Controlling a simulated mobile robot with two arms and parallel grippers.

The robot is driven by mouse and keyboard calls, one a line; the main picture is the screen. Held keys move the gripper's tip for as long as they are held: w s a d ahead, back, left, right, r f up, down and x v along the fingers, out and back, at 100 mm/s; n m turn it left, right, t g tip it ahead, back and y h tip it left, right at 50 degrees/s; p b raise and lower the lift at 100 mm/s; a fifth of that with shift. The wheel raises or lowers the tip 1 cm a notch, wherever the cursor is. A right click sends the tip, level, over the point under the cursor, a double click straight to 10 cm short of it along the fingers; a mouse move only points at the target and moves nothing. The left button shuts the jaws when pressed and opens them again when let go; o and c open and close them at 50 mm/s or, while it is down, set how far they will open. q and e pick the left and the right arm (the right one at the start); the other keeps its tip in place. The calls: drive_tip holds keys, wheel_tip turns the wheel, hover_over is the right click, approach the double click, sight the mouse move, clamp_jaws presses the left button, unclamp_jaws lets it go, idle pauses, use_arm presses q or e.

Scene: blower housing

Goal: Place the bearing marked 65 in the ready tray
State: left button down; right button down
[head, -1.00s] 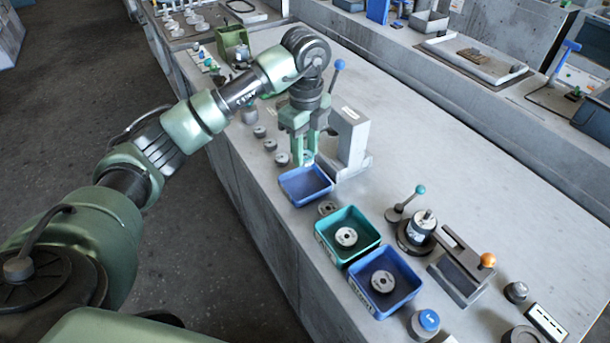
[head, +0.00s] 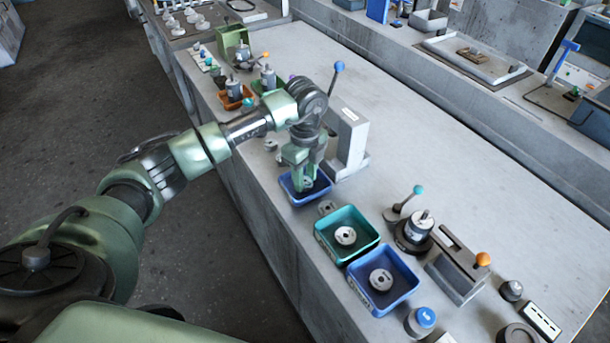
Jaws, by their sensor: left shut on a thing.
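My left gripper (head: 304,186) points down into the small empty-looking blue tray (head: 290,198) beside the grey press-like stand. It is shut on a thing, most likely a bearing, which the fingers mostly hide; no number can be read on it. A round grey bearing (head: 345,235) lies in the teal tray (head: 323,243), and another (head: 381,280) lies in the second blue tray (head: 376,309). A loose bearing (head: 270,145) shows on the bench behind the gripper. I cannot read which tray is the ready one. My right gripper is not in view.
The grey stand (head: 348,142) with a blue-knobbed lever stands close to the right of the gripper. A small part (head: 327,207) lies between the trays. A clamp with an orange knob (head: 482,259) stands at right. The bench's far right half is clear.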

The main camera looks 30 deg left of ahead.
sight(305, 181)
use_arm(q)
drive_tip(key=c, duration=0.9)
unclamp_jaws()
drive_tip(key=shift+c, duration=0.2)
drive_tip(key=shift+r, duration=0.45)
wheel_tip(305, 181, up, 11)
drive_tip(key=b, duration=0.2)
drive_tip(key=shift+r+b, duration=0.15)
drive_tip(key=shift+b, duration=0.15)
